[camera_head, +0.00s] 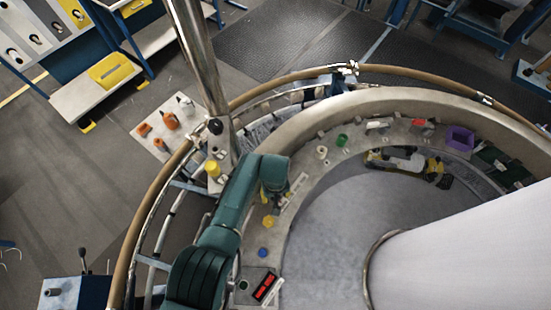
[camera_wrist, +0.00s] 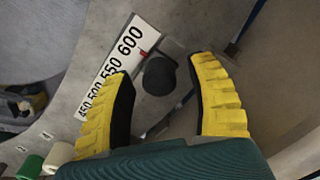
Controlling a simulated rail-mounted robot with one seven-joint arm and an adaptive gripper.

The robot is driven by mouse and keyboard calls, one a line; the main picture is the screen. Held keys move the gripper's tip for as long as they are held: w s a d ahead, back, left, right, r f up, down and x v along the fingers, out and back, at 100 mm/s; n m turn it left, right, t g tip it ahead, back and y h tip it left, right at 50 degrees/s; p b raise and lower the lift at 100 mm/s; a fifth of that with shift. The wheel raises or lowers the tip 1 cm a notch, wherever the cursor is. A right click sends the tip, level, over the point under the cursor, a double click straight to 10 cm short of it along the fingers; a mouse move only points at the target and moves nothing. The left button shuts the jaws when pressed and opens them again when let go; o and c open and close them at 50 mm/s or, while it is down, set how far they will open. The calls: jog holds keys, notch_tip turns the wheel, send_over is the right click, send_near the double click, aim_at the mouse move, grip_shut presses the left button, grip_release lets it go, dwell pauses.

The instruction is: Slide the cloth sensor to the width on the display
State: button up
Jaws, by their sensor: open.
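The cloth sensor shows in the wrist view as a dark round knob (camera_wrist: 159,76) with a small red pointer (camera_wrist: 143,53) beside it. A white width scale (camera_wrist: 112,66) reads 450, 500, 550, 600; the pointer lies near the 600 end. My gripper (camera_wrist: 161,66) is open, its yellow fingers with dark pads on either side of the knob, with gaps showing. In the head view, my arm hides the knob, and the scale (camera_head: 291,191) lies beside my gripper. The display (camera_head: 265,287) glows red at the bottom; its digits are too small to read.
The loom's metal ring carries a yellow button (camera_head: 268,220), a blue button (camera_head: 263,252), a green spool (camera_head: 341,140) and a purple bin (camera_head: 460,138). A steel pole (camera_head: 200,65) stands beside my arm. A brown outer rail (camera_head: 150,195) curves around the loom.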

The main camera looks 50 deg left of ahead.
jog(key=shift+c, duration=0.2)
grip_shut()
jog(key=shift+w+f+b, duration=0.15)
jog(key=shift+b, duration=0.15)
jog(key=w+b, duration=0.1)
jog(key=b, duration=0.1)
jog(key=w+a+b, duration=0.1)
jog(key=w, duration=0.1)
jog(key=shift+f+b, duration=0.2)
jog(key=shift+b, duration=0.15)
jog(key=shift+w+a+r, duration=0.1)
jog(key=shift+w+r, duration=0.1)
jog(key=shift+w, duration=0.1)
jog(key=shift+r, duration=0.1)
jog(key=shift+o, duration=0.2)
grip_release()
jog(key=shift+s, duration=0.1)
